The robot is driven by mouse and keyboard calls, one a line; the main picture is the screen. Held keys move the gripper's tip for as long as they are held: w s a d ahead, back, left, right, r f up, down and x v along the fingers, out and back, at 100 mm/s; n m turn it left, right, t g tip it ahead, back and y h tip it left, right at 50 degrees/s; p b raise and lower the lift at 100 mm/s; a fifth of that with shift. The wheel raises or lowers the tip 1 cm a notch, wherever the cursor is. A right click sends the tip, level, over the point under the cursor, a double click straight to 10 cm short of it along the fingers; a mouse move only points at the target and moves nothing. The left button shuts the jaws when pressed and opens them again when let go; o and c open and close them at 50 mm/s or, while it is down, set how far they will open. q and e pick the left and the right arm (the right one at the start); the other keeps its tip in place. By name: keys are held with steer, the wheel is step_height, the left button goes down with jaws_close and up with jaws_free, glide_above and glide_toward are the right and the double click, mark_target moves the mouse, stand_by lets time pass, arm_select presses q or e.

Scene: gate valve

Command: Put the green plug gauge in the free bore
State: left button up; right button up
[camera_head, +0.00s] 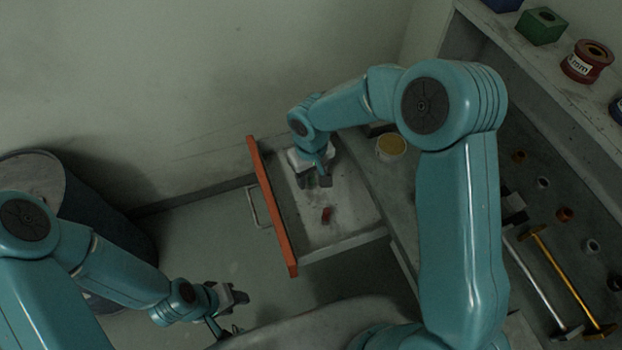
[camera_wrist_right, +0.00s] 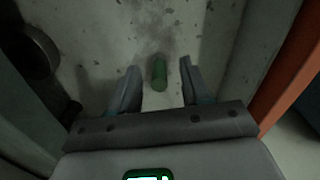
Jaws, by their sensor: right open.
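The green plug gauge (camera_wrist_right: 159,73) is a short green cylinder lying on the worn grey floor of the open drawer (camera_head: 345,212). My right gripper (camera_head: 315,181) reaches down into the drawer. In the right wrist view its two fingers (camera_wrist_right: 160,68) are open, one on each side of the gauge, with a gap on both sides. The gauge is hard to make out in the head view, near my right gripper. My left gripper (camera_head: 236,297) is low at the left, away from the drawer; its jaw opening is unclear. I cannot tell which bore is free.
The drawer has an orange front (camera_head: 272,208). A yellow-topped tub (camera_head: 391,146) stands behind. A green block (camera_head: 543,27) and a red spool (camera_head: 587,62) sit on the right shelf, above several coloured rings. A dark drum (camera_head: 95,215) stands left.

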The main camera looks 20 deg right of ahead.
jaws_close()
